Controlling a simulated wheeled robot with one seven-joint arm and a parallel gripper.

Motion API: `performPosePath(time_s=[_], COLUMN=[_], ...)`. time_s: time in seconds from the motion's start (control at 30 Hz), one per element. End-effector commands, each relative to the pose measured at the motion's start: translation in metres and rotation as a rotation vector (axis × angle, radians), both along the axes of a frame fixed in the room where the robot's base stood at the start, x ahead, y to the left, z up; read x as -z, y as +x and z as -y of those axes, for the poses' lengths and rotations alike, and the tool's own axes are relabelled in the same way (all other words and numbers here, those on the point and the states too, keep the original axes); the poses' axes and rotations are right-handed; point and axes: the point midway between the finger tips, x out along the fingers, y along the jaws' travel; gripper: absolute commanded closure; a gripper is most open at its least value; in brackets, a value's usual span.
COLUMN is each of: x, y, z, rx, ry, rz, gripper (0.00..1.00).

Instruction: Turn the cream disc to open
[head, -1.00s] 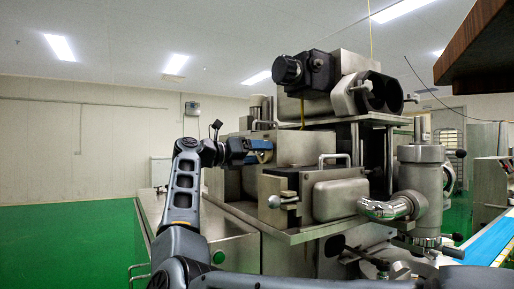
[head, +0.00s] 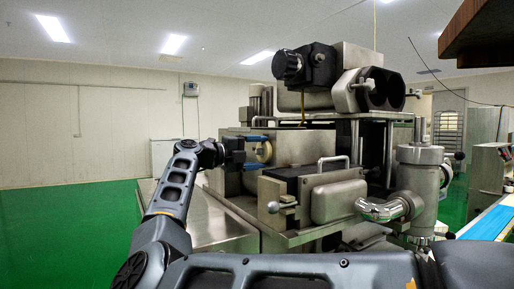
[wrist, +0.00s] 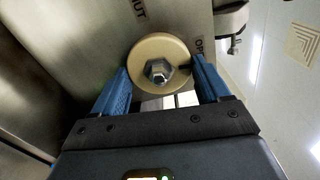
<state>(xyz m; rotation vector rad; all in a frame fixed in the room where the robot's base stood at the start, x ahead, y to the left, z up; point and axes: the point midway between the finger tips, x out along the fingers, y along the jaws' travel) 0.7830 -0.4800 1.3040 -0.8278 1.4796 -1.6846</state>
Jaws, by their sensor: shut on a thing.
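The cream disc (wrist: 149,44) is round, with a silver hex nut at its centre, and is mounted on the machine's metal face. In the head view, the cream disc (head: 265,148) shows between the blue fingers at the machine's left side. My gripper (wrist: 160,66) is shut on the disc, one blue finger on each side of its rim. My gripper also shows in the head view (head: 264,151), with one finger above the other. A dark piece is at the disc's right edge. Partly cut-off lettering reads "HUT" above the disc and "OP" to its right.
The steel encrusting machine (head: 318,201) fills the middle and right, with a black knob (head: 287,66) on top and a ball-ended lever (head: 273,207) in front. A flat steel cabinet top (head: 215,222) lies below my gripper. The green floor (head: 60,235) at left is clear.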

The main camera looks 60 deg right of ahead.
Motion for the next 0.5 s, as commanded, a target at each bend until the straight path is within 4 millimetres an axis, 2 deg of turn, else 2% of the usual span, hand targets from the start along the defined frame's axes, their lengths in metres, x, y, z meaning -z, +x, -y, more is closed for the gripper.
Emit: performPosePath(time_s=[0.5], x=[-0.0001], y=[0.0012], z=[0.0], rx=[-0.003], ry=[0.076], rz=[-0.124], gripper=[0.55])
